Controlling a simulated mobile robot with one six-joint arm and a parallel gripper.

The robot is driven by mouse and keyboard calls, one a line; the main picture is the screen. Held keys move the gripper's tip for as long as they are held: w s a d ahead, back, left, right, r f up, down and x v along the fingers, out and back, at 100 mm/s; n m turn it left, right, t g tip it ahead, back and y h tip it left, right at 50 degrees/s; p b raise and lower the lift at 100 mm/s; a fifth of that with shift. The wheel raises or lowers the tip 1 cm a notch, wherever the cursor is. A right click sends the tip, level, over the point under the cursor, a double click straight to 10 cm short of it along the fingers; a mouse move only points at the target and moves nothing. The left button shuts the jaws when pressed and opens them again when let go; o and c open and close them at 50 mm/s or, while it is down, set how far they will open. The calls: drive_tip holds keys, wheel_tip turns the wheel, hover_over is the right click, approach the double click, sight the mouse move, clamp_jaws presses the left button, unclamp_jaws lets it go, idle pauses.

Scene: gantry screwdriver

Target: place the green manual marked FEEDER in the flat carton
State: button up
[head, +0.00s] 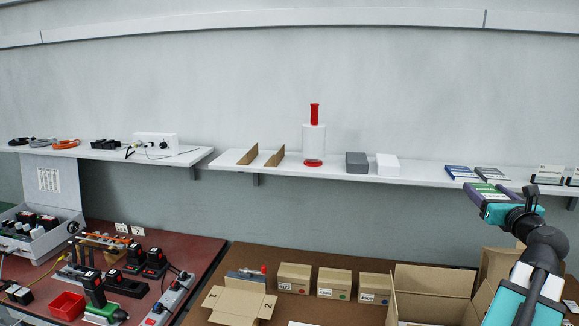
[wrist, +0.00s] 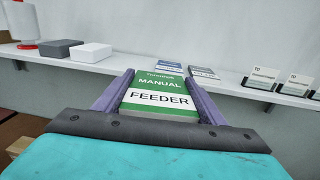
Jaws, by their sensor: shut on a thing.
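The green manual (wrist: 158,85) marked FEEDER lies between the purple fingers of my gripper (wrist: 160,98) in the wrist view. The gripper is shut on its sides, with the printed cover facing up. In the head view my gripper (head: 488,196) is at the right, in front of the wall shelf, and the manual's green edge (head: 490,188) shows between the fingers. A low open carton (head: 238,303) with spread flaps and a "2" on it stands on the brown table at lower middle. A larger open carton (head: 432,282) stands nearer my arm. I cannot tell for certain which is the flat carton.
The shelf (head: 330,172) holds blue and grey manuals (head: 462,172), small boxes (head: 387,164), a red-and-white roll stand (head: 314,140) and brown dividers (head: 248,155). Several closed boxes (head: 334,283) line the brown table's back. A red bench (head: 200,255) with tools is at left.

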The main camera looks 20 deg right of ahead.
drive_tip(key=w+a+f+n+t+y+b, duration=0.1)
drive_tip(key=w+a+f+n+y, duration=0.3)
drive_tip(key=w+a+f, duration=0.8)
drive_tip(key=w+a+f+n+t+y, duration=0.25)
drive_tip(key=w+a+f+y, duration=0.45)
drive_tip(key=w+a, duration=0.8)
drive_tip(key=w+a+f+n+g+y, duration=0.15)
drive_tip(key=a+f, duration=0.25)
drive_tip(key=a, duration=0.4)
drive_tip(key=w+a+f+n+y, duration=0.2)
drive_tip(key=a+f+y, duration=0.1)
drive_tip(key=a, duration=0.4)
drive_tip(key=w+a+f+n+g+y, duration=0.1)
drive_tip(key=a+f+n+y, duration=0.2)
drive_tip(key=a, duration=0.5)
drive_tip(key=s+a+f+n+g+y, duration=0.1)
drive_tip(key=s+a+n+g+y, duration=0.1)
drive_tip(key=a, duration=0.5)
drive_tip(key=s+a+f+n+g+y, duration=0.1)
drive_tip(key=s+a+n+g+y, duration=0.1)
drive_tip(key=a, duration=0.5)
drive_tip(key=shift+s+f+g+y+b, duration=0.2)
drive_tip(key=shift+s+g+y+b, duration=0.2)
drive_tip(key=shift+s+g+y, duration=0.4)
drive_tip(key=shift+w, duration=0.1)
drive_tip(key=shift+d, duration=0.1)
